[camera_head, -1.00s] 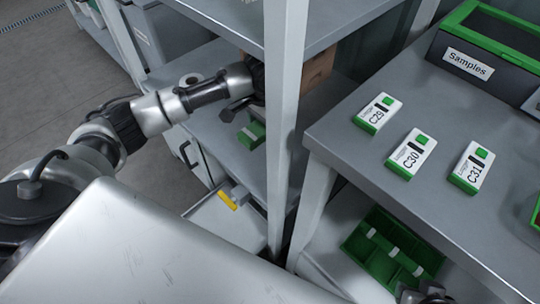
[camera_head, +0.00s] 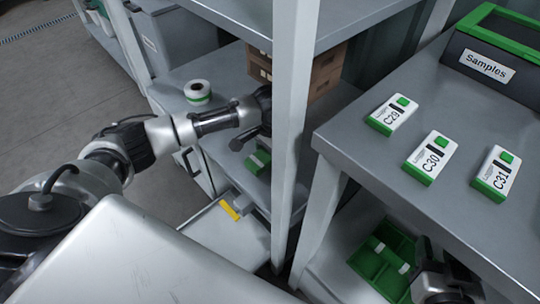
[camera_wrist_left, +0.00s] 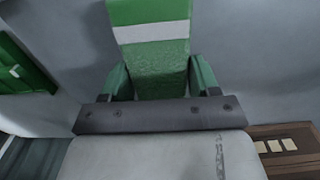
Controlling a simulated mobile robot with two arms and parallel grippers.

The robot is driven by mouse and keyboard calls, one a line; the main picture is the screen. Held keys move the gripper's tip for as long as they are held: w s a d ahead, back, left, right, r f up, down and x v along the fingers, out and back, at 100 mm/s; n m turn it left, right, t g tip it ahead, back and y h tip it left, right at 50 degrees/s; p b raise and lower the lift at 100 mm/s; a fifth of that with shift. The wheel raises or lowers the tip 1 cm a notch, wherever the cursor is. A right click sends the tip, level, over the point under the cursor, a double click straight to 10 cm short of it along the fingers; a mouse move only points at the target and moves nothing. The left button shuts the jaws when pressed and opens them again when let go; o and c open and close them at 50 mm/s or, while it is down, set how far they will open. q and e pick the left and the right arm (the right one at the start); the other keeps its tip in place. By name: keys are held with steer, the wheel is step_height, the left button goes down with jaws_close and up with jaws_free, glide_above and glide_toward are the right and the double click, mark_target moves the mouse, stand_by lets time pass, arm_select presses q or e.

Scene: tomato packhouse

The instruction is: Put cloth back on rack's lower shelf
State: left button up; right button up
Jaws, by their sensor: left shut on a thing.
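The green cloth with a white band (camera_wrist_left: 152,45) is between the two fingers of my left gripper (camera_wrist_left: 160,82) in the left wrist view. In the head view, my left gripper (camera_head: 262,132) reaches into the rack, and the cloth (camera_head: 257,161) shows below it, over the lower shelf (camera_head: 225,125). I cannot tell whether the cloth touches the shelf. The rack's front post (camera_head: 293,120) hides part of this area. My right gripper (camera_head: 445,290) is partly in view at the bottom right, its fingers unclear.
A tape roll (camera_head: 198,91) and brown boxes (camera_head: 325,72) stand on the rack. The table at right bears white-and-green loggers (camera_head: 393,115) and a Samples box (camera_head: 500,50). A green divided tray (camera_head: 375,268) lies beneath it. A pale tray (camera_head: 225,240) lies below the rack.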

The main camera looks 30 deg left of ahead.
arm_select(q)
steer(key=shift+f, duration=0.7)
arm_select(e)
steer(key=shift+w+a+r+t+y, duration=0.15)
steer(key=shift+r+t, duration=0.25)
steer(key=shift+r, duration=0.05)
steer(key=shift+w+a+r+t+y, duration=0.1)
steer(key=shift+w+r+t+y, duration=0.05)
steer(key=shift+r+t, duration=0.25)
arm_select(q)
steer(key=shift+f, duration=0.1)
steer(key=o, duration=0.9)
steer(key=shift+c, duration=0.2)
arm_select(e)
steer(key=shift+f, duration=0.2)
